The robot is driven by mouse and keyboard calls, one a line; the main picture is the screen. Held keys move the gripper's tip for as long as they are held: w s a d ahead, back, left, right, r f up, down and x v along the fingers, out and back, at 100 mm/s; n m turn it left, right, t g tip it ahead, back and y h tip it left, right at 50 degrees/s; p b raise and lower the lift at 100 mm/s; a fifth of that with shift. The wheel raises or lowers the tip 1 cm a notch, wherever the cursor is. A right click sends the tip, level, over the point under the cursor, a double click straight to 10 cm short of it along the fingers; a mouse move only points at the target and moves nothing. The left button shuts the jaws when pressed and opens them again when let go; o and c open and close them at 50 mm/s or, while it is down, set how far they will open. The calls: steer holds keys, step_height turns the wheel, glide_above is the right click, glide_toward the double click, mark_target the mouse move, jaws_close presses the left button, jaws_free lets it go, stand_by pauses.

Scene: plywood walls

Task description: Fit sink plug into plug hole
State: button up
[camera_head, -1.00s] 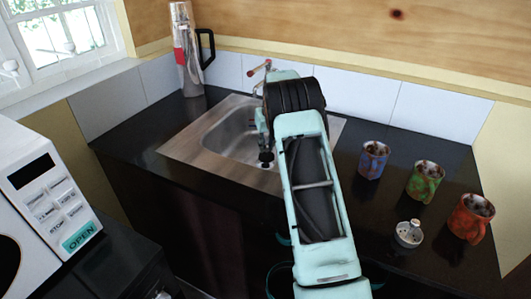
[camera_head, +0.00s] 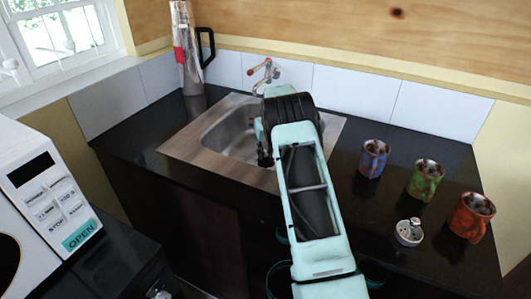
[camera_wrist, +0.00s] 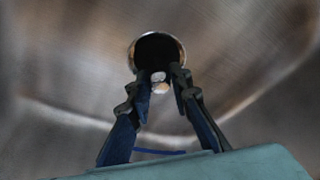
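The steel sink (camera_head: 232,135) is set in the black counter, with its basin open. My gripper (camera_head: 265,157) hangs over the right part of the basin, partly hidden by my arm. In the wrist view my gripper's fingers (camera_wrist: 167,77) converge on a small pale knob (camera_wrist: 159,87), which looks like the handle of the sink plug. A dark round shape with a shiny rim (camera_wrist: 160,46) lies just beyond the fingertips. I cannot tell whether it is the plug's disc or the plug hole. The brownish metal basin surrounds it.
The tap (camera_head: 262,72) stands behind my gripper. A steel flask (camera_head: 187,50) stands at the back left. A blue mug (camera_head: 373,159), a green mug (camera_head: 426,180), a red mug (camera_head: 471,216) and a small metal item (camera_head: 408,232) sit right. A microwave (camera_head: 45,190) is at left.

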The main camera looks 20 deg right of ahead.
steer(key=shift+o, duration=1.4)
steer(key=shift+r, duration=0.15)
steer(key=shift+r, duration=0.3)
steer(key=v, duration=1.1)
steer(key=shift+s+r, duration=0.2)
steer(key=shift+r, duration=0.05)
